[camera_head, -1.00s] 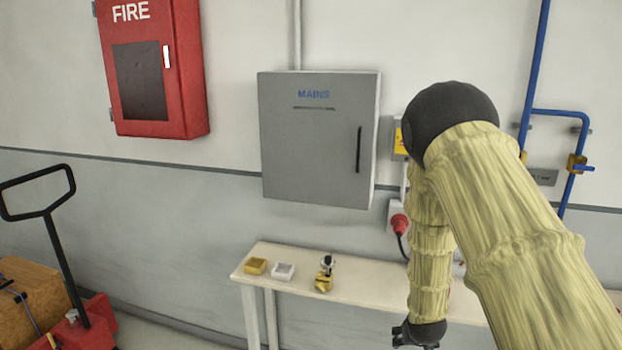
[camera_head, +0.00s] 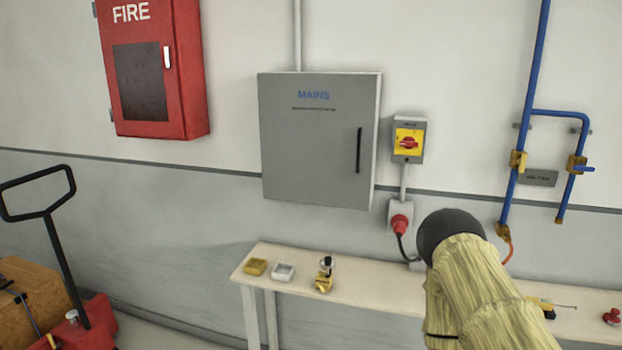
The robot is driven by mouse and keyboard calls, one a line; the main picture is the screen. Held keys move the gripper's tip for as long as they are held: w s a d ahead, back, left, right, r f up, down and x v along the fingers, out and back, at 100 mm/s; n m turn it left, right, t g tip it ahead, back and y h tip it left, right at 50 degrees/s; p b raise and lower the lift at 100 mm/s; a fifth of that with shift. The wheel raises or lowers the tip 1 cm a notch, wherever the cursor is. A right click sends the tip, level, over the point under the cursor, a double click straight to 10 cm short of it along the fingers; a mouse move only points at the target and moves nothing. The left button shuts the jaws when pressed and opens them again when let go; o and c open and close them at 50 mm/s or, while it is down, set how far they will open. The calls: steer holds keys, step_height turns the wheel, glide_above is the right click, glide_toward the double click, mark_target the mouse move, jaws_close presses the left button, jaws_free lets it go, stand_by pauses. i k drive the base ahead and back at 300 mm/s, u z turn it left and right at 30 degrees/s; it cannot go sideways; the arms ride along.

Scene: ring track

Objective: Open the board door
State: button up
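The grey board marked MAINS (camera_head: 310,150) hangs on the wall at the middle of the head view. Its door (camera_head: 300,165) looks shut, flush with the box. A black vertical handle (camera_head: 359,150) is on the door's right side. My arm, in a pale yellow sleeve with a dark joint, is at the lower right, below and to the right of the board. My gripper is out of the picture. Nothing of mine touches the board.
A red rotary switch on a yellow plate (camera_head: 408,142) and a red plug (camera_head: 399,223) are right of the board. A narrow bench (camera_head: 370,285) with small boxes stands below. Blue pipes (camera_head: 535,110) run at right. A red FIRE cabinet (camera_head: 187,80) and a pallet truck (camera_head: 95,325) are left.

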mark_target(317, 130)
steer(key=u, duration=0.55)
steer(key=k, duration=0.6)
steer(key=u, duration=0.85)
steer(key=i, duration=0.45)
steer(key=z, duration=0.6)
steer(key=i, duration=0.7)
steer(key=z, duration=0.8)
